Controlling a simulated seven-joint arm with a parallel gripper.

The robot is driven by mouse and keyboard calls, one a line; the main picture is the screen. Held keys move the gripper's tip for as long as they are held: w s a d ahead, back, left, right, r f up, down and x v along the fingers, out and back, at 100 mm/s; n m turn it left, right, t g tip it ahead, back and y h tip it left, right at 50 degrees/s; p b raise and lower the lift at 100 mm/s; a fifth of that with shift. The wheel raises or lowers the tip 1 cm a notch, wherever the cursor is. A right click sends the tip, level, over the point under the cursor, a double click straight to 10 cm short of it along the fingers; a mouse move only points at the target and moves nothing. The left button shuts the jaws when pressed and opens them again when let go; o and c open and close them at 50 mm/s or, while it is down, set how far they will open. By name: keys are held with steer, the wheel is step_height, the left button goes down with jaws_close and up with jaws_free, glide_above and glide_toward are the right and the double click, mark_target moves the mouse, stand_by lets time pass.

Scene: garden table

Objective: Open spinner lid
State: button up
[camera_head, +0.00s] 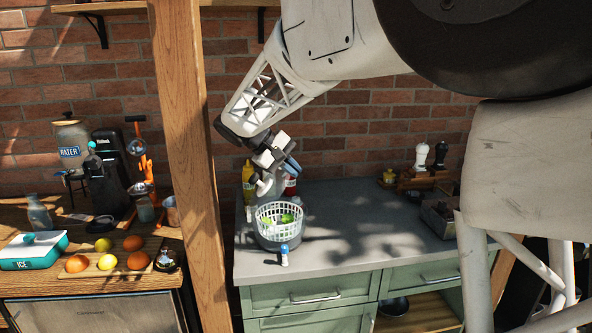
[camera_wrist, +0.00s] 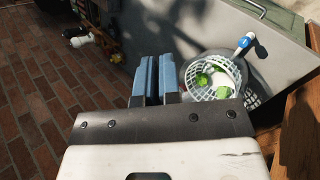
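The spinner is a grey bowl (camera_head: 282,241) near the front left of the grey counter, with a white lattice basket (camera_head: 267,221) in it. Green leafy pieces (camera_head: 287,218) show inside, so its top looks uncovered in both views. A white and blue handle-like part (camera_head: 284,254) sticks out at its front; it also shows in the wrist view (camera_wrist: 243,44). I cannot make out a separate lid. My gripper (camera_head: 293,167) is above and behind the spinner. In the wrist view its blue fingers (camera_wrist: 157,78) look together and empty, left of the basket (camera_wrist: 207,94).
A yellow bottle (camera_head: 248,182) and a red bottle (camera_head: 291,186) stand behind the spinner. A wooden post (camera_head: 184,150) rises at the left. A wooden rack (camera_head: 420,178) with mills stands at the back right. The counter (camera_head: 365,225) is clear to the spinner's right.

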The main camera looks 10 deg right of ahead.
steer(key=s+d+y, duration=0.1)
steer(key=s+d, duration=0.1)
steer(key=s, duration=0.3)
steer(key=s+d+f+m+y, duration=0.1)
steer(key=s, duration=0.5)
steer(key=s+d+y, duration=0.1)
steer(key=s+d, duration=0.1)
steer(key=s, duration=0.3)
steer(key=shift+s+d+f+y, duration=0.15)
steer(key=shift+s+d+y, duration=0.05)
steer(key=shift+d+y, duration=0.2)
jaws_close()
steer(key=s+f+m+y, duration=0.3)
steer(key=s, duration=0.4)
steer(key=s+f+m+y, duration=0.3)
steer(key=s, duration=0.5)
steer(key=w+r+m+g+y, duration=0.2)
steer(key=w+m+y, duration=0.7)
steer(key=w, duration=1.6)
steer(key=w+d+f+m+y, duration=0.1)
steer(key=w+d+m+y, duration=0.1)
steer(key=w+d, duration=0.2)
steer(key=w+d+f+m+t+y, duration=0.1)
steer(key=w+d+f+m+y, duration=0.1)
steer(key=w, duration=0.9)
steer(key=w+d+f+m+t+y, duration=0.1)
steer(key=w+d+f+m+y, duration=0.1)
steer(key=w+d, duration=0.4)
steer(key=shift+w+y, duration=0.9)
steer(key=shift+w, duration=0.2)
